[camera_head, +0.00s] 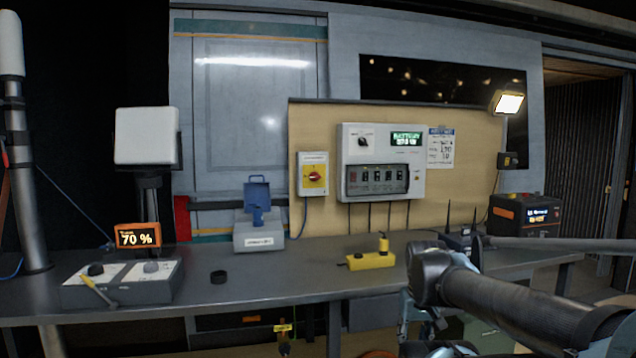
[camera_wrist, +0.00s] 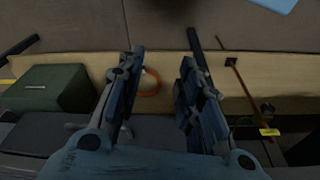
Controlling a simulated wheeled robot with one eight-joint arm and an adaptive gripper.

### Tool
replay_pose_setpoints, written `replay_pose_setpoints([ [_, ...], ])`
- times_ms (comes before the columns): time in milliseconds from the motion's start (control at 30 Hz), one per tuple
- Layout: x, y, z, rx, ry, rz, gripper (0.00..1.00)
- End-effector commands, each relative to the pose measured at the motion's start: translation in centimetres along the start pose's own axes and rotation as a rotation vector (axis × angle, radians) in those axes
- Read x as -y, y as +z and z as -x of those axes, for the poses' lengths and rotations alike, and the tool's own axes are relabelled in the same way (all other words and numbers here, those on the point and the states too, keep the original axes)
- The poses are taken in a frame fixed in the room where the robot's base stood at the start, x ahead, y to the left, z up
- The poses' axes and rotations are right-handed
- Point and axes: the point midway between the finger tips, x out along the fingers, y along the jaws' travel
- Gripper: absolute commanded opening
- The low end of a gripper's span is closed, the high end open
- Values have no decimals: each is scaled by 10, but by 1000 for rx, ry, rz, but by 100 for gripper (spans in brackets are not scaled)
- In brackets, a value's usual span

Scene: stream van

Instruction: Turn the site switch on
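A grey switch box (camera_head: 312,188) with a yellow face and a red rotary knob (camera_head: 316,176) is mounted on the tan back panel. Its lettering is too small to read, so I cannot confirm it is the site switch, and the knob's on or off position is unclear. To its right, a white panel (camera_head: 380,137) carries a black dial, a green display and a row of small switches under a clear cover. My gripper (camera_wrist: 162,62) is open and empty in the wrist view, fingers apart. In the head view it hangs low by the bench's front edge, partly hidden, away from the switch box.
A lit battery unit (camera_head: 522,215) stands right. The wrist view shows a green case (camera_wrist: 45,88) and an orange ring (camera_wrist: 150,84).

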Motion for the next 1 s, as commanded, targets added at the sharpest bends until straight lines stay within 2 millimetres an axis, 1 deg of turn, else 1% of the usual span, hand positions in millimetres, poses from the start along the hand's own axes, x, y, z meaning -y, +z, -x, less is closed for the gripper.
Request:
replay_pose_setpoints([
  [300,0,0,0,0,0,0,33],
  [333,0,0,0,0,0,0,36],
  [367,0,0,0,0,0,0,42],
  [400,0,2,4,-10,0,0,51],
  [433,0,3,7,-21,0,0,58],
  [467,0,-1,9,-34,0,1,64],
  [500,0,-9,12,-54,-1,1,64],
  [567,2,-30,20,-104,-2,1,64],
  [667,5,-81,39,-228,-8,7,64],
  [700,7,-105,48,-288,-13,12,64],
  [767,12,-141,61,-380,-24,25,64],
  [800,16,-164,69,-439,-32,35,64],
  [867,24,-194,79,-523,-45,54,64],
  [900,31,-213,85,-575,-56,69,64],
  [1000,49,-255,98,-700,-85,105,64],
])
